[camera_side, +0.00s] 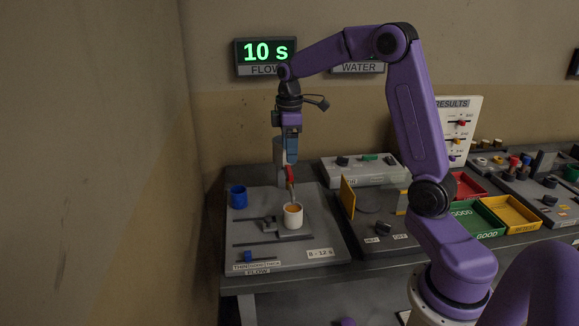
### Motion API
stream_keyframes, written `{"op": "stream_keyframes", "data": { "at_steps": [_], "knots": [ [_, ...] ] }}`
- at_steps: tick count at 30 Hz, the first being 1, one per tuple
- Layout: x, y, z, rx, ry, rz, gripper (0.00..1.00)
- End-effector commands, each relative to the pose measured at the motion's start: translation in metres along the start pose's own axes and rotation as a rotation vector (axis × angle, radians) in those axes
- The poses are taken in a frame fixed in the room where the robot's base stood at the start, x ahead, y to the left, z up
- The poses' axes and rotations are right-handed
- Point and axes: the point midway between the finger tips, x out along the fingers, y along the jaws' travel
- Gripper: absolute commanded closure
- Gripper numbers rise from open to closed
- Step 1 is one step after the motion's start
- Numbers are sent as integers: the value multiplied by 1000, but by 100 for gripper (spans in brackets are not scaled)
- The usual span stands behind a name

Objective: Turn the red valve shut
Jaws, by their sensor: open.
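The red valve (289,174) shows as a small red part on the front of a pale upright column (279,152) at the back of the left station. My gripper (291,160) points down just above the red valve, with its blue fingers close to it. My gripper is open, and I cannot tell whether a finger touches the valve. A white cup (293,220) with amber content stands upright below the valve on a grey block. A thin pale line runs from below the valve to the cup. The wall display (265,52) reads 10 s over the word FLOW.
A blue cup (238,197) stands at the left of the panel. A label (320,253) reads 8 - 12 s. A yellow upright plate (347,198) stands to the right. Red, green and yellow trays (477,219) lie further right. A grey box (362,172) is behind.

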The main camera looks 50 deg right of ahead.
Motion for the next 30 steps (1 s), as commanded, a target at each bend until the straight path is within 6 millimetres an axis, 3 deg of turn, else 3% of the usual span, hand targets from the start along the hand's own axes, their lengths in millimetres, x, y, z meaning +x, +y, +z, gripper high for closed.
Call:
{"op": "stream_keyframes", "data": {
  "at_steps": [3,10,23,26,27,30],
  "knots": [
    [23,0,1,0,-3,-4,26],
    [52,0,0,0,-1,-1,26],
    [61,0,0,0,1,1,26],
    [61,0,0,0,1,1,52],
    [61,0,0,0,1,1,65],
    [61,0,0,0,1,1,67]
  ]
}}
